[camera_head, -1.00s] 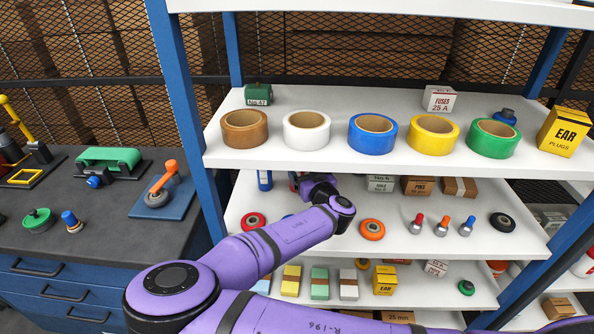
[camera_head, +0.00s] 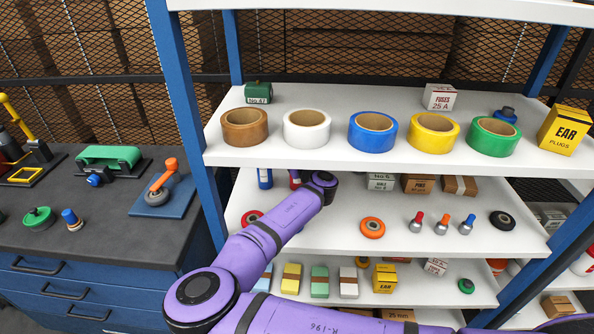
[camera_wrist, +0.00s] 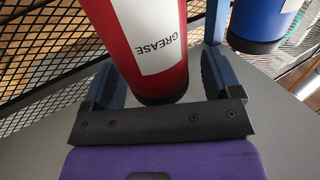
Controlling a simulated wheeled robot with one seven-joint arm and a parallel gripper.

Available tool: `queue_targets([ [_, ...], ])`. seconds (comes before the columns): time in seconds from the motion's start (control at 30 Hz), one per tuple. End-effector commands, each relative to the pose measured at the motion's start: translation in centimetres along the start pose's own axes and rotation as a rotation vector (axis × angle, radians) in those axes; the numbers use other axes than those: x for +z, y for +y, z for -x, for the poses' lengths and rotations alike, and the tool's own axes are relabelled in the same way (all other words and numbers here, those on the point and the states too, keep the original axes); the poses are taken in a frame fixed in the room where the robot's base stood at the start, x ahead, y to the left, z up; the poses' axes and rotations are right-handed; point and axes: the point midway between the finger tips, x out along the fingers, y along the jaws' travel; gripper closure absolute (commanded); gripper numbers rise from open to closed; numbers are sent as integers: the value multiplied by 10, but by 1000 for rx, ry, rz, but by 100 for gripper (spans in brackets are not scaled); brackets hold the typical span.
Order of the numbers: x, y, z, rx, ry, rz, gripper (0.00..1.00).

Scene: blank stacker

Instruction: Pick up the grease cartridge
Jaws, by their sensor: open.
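The grease cartridge (camera_wrist: 145,45) is a red cylinder with a white label reading GREASE, and its dark base is low in the wrist view. A small red part of it (camera_head: 295,180) shows on the middle shelf in the head view, mostly hidden by my arm and the shelf above. My gripper (camera_wrist: 161,72) is open, with one blue-grey finger on each side of the cartridge's lower part. A gap shows on the left; contact on the right cannot be told. In the head view the fingers are hidden.
A blue cartridge (camera_wrist: 262,22) stands to the right in the wrist view; it also shows in the head view (camera_head: 264,179). A mesh panel (camera_wrist: 45,60) is behind. The top shelf (camera_head: 330,158) with several tape rolls overhangs. Small boxes (camera_head: 418,184) stand right of my wrist.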

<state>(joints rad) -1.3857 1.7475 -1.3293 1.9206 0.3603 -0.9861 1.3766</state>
Motion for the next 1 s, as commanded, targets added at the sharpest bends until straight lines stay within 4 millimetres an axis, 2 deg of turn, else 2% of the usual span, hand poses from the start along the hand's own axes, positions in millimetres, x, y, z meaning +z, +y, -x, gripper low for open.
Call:
queue_targets([
  [0.13, 0, 0, 0, 0, 0, 0, 16],
  [0.17, 0, 0, 0, 0, 0, 0, 21],
  [0.5, 0, 0, 0, 0, 0, 0, 99],
  [0.83, -2, 0, 0, 1, 2, -1, 100],
  [1.0, -11, 0, 0, 2, 2, -3, 100],
])
